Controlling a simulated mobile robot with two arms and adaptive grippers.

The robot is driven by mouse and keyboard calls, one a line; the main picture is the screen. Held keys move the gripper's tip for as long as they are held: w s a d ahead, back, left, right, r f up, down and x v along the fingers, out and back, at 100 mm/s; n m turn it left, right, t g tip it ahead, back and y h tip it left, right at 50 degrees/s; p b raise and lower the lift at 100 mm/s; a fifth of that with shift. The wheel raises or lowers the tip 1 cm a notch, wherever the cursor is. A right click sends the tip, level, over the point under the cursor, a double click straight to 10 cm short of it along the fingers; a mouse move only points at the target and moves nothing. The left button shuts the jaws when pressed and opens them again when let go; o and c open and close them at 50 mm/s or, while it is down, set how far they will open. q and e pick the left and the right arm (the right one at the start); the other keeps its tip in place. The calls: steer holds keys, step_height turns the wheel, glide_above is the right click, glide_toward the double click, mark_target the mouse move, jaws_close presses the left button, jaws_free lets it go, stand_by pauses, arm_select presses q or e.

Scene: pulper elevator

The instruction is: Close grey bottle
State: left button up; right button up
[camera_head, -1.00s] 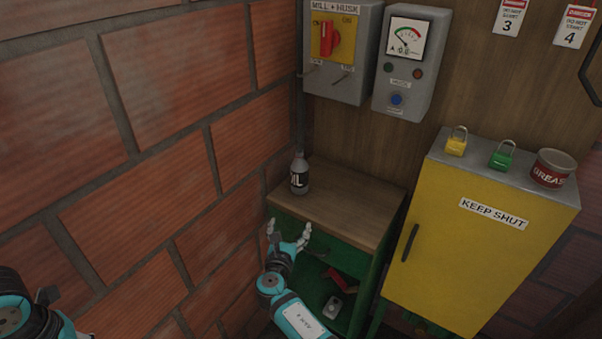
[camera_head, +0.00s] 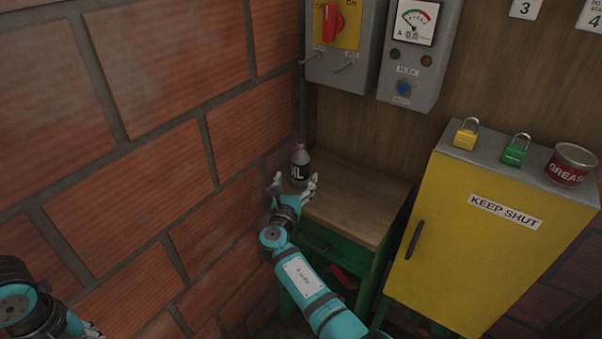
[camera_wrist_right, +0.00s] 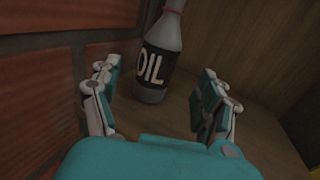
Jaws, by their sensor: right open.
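The grey bottle (camera_head: 300,165) has a black label reading OIL and stands upright at the back left corner of the small wooden table (camera_head: 362,200), near the brick wall. Its top is cut off in the right wrist view, where its body (camera_wrist_right: 160,60) shows just beyond and between the fingers. My right gripper (camera_head: 296,184) is open and empty in front of the bottle, its fingers on either side. I cannot tell whether it touches the bottle. My left arm shows at the lower left of the head view, with only part of the left gripper (camera_head: 88,330) in sight.
A brick wall (camera_head: 150,150) runs close along the left. A yellow cabinet (camera_head: 460,250) stands right of the table, with a yellow padlock (camera_head: 465,137), a green padlock (camera_head: 515,152) and a grease tin (camera_head: 570,166) on top. Switch boxes (camera_head: 345,65) hang above the table.

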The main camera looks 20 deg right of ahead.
mark_target(299, 169)
arm_select(q)
steer(key=shift+a+f+b, duration=0.1)
steer(key=shift+f+b, duration=0.2)
steer(key=shift+f, duration=0.4)
arm_select(e)
steer(key=shift+x, duration=1)
steer(key=shift+a, duration=0.1)
arm_select(q)
steer(key=shift+r, duration=0.1)
steer(key=shift+s, duration=0.1)
arm_select(e)
steer(key=b+x, duration=0.3)
steer(key=x, duration=0.1)
steer(key=shift+w, duration=0.2)
steer(key=shift+w+d+r, duration=0.15)
steer(key=shift+w+d, duration=0.15)
steer(key=shift+w, duration=0.15)
arm_select(q)
step_height(299, 169, down, 4)
steer(key=shift+r, duration=0.25)
arm_select(e)
steer(key=shift+r, duration=0.15)
steer(key=shift+s, duration=0.1)
steer(key=shift+c, duration=0.4)
